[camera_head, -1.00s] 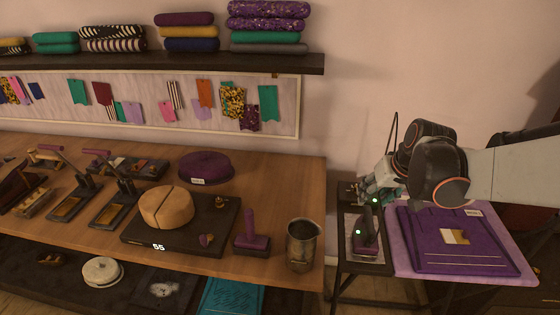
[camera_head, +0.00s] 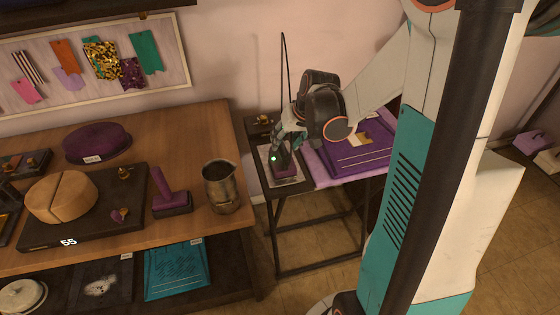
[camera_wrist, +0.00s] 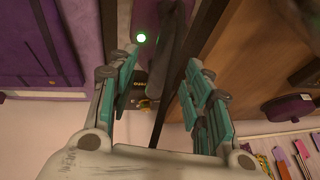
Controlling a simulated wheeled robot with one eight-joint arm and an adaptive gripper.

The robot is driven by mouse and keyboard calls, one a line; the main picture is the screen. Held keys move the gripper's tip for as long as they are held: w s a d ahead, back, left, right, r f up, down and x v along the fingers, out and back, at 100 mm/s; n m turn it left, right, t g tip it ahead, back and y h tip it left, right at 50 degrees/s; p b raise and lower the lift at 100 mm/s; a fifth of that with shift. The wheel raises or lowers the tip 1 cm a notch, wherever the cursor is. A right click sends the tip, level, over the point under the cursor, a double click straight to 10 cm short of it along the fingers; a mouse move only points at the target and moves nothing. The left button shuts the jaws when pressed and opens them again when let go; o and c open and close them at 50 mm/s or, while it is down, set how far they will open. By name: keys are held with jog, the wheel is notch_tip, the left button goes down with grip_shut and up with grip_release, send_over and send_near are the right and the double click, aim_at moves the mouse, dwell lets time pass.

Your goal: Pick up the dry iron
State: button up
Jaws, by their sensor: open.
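The dry iron (camera_head: 286,168), dark with a purple body and a lit green light, stands on a pale plate on the narrow dark side stand. My gripper (camera_head: 284,147) is at its upper part and hides much of it. In the wrist view my gripper (camera_wrist: 160,62) has its two teal fingers apart. The iron's dark handle (camera_wrist: 172,42) lies at the fingertips, roughly between them, with the green light beside it. I cannot tell whether a finger touches it.
The purple-topped ironing board (camera_head: 340,165) with folded purple cloth adjoins the stand's right side. A thin dark cord or rod (camera_head: 284,75) rises behind the iron. The wooden table (camera_head: 205,135) at left holds a metal mug (camera_head: 221,187) and a purple handled tool (camera_head: 172,192).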

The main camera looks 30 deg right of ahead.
aim_at(282, 143)
jog(key=b+x, duration=0.1)
jog(key=x, duration=0.1)
jog(key=b+x, duration=0.1)
jog(key=x, duration=0.2)
jog(key=shift+w+r, duration=0.1)
jog(key=shift+w, duration=0.2)
grip_shut()
